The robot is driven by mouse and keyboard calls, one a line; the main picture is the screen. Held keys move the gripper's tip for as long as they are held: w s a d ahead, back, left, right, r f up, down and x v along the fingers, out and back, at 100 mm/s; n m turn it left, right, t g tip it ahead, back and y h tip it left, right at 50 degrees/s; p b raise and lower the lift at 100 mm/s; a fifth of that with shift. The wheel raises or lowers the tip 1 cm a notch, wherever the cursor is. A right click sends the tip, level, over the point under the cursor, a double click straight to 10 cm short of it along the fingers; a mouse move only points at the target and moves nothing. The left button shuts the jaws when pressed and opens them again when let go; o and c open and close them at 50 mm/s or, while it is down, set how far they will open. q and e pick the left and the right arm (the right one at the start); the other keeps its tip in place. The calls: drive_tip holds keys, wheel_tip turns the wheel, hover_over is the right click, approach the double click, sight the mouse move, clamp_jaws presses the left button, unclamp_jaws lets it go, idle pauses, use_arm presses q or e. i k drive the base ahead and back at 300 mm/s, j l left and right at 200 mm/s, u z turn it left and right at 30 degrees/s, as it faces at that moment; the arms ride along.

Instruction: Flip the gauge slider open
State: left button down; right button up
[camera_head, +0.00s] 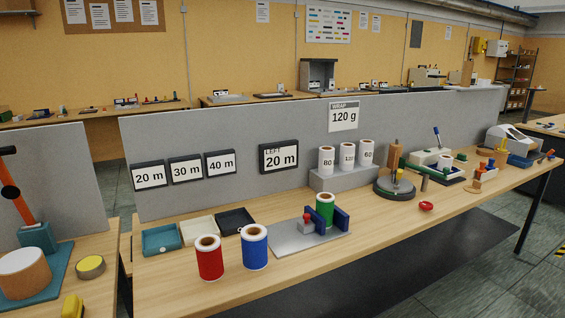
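Neither of my grippers is in view. I cannot tell for certain which part is the gauge slider. A grey metal plate (290,243) lies mid-table with two blue upright plates (342,217) on it. A small grey block with a red knob (307,222) sits on that plate, left of the blue uprights. A green roll (325,208) with a brown core stands upright by the blue plates and partly hides one. A round dark device (393,188) with a tan post and a green bar stands further right; its details are too small to tell.
A red roll (209,262) and a blue roll (255,250) stand at the front left. Teal, cream and black trays (235,220) lie behind them. White rolls (347,158) stand on a grey step. A red object (426,206) lies near the front edge. A grey panel (215,125) stands behind.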

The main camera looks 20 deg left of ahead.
sight(312, 221)
drive_tip(key=i+l+u, duration=0.1)
drive_tip(key=i+l, duration=0.4)
drive_tip(key=l, duration=0.15)
drive_tip(key=i+l+u, duration=0.15)
drive_tip(key=i+l, duration=0.35)
drive_tip(key=l, duration=0.2)
drive_tip(key=i+l+u, duration=0.15)
drive_tip(key=i+l, duration=0.3)
drive_tip(key=l, duration=0.3)
drive_tip(key=u, duration=0.05)
